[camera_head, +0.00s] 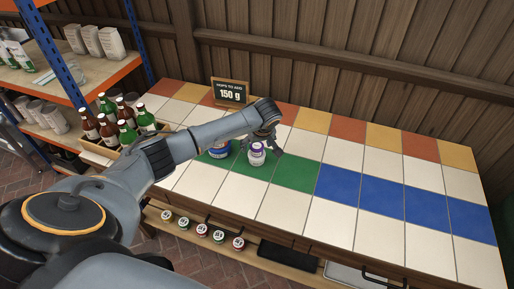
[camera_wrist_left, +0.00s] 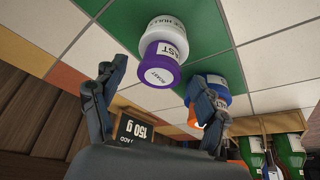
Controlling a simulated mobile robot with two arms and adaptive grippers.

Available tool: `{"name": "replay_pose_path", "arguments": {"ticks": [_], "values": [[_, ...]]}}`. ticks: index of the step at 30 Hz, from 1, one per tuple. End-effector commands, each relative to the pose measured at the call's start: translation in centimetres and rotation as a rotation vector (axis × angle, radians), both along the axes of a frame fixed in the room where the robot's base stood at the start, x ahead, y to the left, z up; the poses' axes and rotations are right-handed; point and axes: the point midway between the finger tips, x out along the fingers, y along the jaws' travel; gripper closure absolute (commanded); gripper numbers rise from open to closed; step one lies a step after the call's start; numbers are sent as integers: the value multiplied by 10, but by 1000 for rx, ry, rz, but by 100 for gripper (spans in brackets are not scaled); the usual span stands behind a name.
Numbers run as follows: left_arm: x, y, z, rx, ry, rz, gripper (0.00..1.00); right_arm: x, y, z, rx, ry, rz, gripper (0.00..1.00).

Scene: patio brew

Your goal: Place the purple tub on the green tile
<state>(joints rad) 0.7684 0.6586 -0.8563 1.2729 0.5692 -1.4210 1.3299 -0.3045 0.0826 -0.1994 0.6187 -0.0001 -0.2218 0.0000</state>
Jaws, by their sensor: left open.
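My left gripper (camera_head: 266,145) is open and empty, just behind and above the tub. In the wrist view its fingers lie apart to either side of the lid, with no clear contact. My right gripper is not in view.
A blue tub (camera_head: 219,151) stands close to the left of the purple tub, partly behind my arm. A wooden crate of bottles (camera_head: 97,153) is farther left. A sign reading 150 g (camera_head: 230,92) stands at the back. The blue and white tiles on the right are clear.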

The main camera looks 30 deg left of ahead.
Motion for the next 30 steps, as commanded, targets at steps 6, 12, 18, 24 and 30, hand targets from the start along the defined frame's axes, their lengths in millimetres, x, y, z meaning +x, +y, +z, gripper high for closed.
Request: {"name": "replay_pose_path", "arguments": {"ticks": [6, 12, 18, 24, 30], "values": [[4, 3, -15, -2, -1, -2, 27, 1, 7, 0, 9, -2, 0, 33], [4, 3, -15, -2, -1, -3, 29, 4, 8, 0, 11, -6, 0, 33], [4, 3, -15, -2, -2, -2, 70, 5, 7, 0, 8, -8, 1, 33], [4, 3, -15, -1, -1, -2, 91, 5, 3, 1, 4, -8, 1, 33], [4, 3, -13, -2, -2, -2, 91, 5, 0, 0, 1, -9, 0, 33]]}}
